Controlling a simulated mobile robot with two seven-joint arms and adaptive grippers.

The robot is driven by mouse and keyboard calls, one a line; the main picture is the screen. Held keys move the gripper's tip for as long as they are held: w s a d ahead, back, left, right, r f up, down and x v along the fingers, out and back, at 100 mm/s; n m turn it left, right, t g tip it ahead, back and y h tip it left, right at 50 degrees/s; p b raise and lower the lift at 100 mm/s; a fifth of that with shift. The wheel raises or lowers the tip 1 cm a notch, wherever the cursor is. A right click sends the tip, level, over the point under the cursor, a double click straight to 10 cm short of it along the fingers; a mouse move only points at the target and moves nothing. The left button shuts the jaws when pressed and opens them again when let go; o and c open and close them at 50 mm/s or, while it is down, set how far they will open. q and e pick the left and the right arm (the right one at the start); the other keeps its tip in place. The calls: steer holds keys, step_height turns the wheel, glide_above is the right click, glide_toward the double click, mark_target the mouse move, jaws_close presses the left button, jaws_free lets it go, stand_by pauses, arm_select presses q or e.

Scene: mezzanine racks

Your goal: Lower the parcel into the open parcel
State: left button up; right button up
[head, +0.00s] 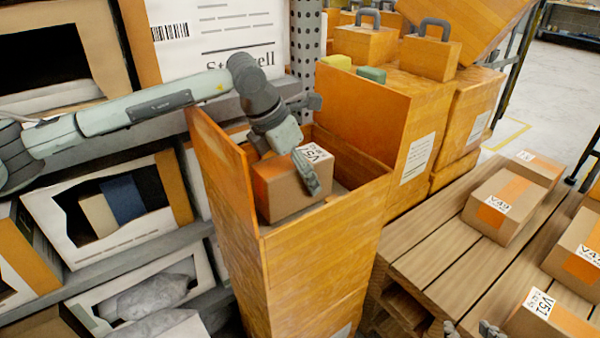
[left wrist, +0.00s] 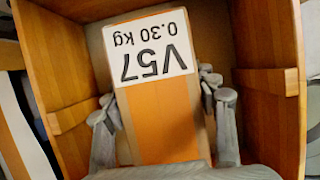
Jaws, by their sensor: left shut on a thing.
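A brown parcel (head: 285,187) with an orange band and a white label is held in my left gripper (head: 288,166). The label reads V57, 0.30 kg in the left wrist view (left wrist: 155,45). The fingers of my left gripper (left wrist: 160,100) lie along two opposite sides of the parcel. The open parcel is a tall orange-brown box (head: 315,245) with raised flaps; its walls surround the held parcel in the left wrist view (left wrist: 270,120). The fingertips of my right gripper (head: 470,329) show apart at the bottom edge, empty.
A wooden pallet (head: 425,250) on the right carries several labelled parcels, including V49 (head: 505,205) and V51 (head: 550,312). Shelves (head: 95,258) with open boxes stand on the left. Stacked orange boxes (head: 455,105) stand behind the open box. Clear floor (head: 560,75) shows at back right.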

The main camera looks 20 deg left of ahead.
steer(key=shift+w+a+r, duration=0.2)
steer(key=shift+a+r, duration=0.05)
steer(key=shift+a, duration=0.05)
arm_select(q)
steer(key=o, duration=1.5)
steer(key=shift+f, duration=0.1)
